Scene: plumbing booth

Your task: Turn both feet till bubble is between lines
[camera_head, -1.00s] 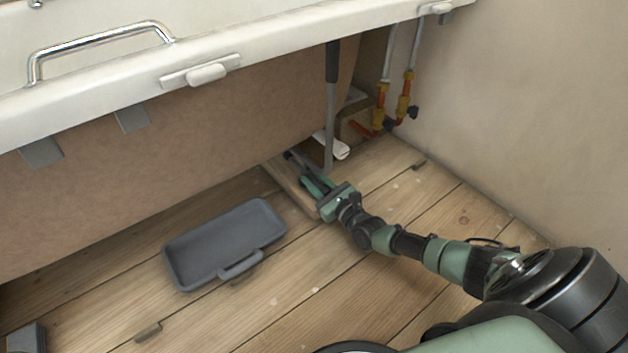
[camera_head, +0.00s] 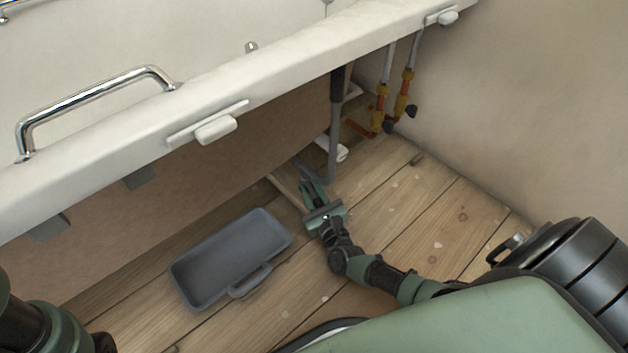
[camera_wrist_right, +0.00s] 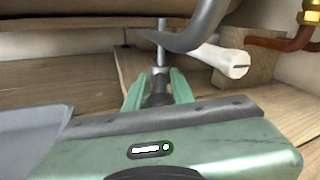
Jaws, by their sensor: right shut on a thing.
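The white bath (camera_head: 290,75) spans the top of the head view. In the right wrist view, a foot with a thin metal rod and a dark lower part (camera_wrist_right: 159,82) stands upright on a board. My right gripper (camera_wrist_right: 158,92) is shut on this dark lower part, with a green finger on each side. In the head view my right gripper (camera_head: 313,190) reaches under the bath edge, and the foot is too small to make out. The other foot is not clearly seen. No bubble or lines can be made out. My left gripper is out of view.
A grey tray (camera_head: 186,290) lies on the plank floor left of my right gripper. A grey bent pipe (camera_head: 332,130) hangs close by it, with a white pipe end (camera_wrist_right: 222,62) behind. Copper pipes with brass valves (camera_head: 378,118) stand by the right wall. Floor on the right is mostly clear.

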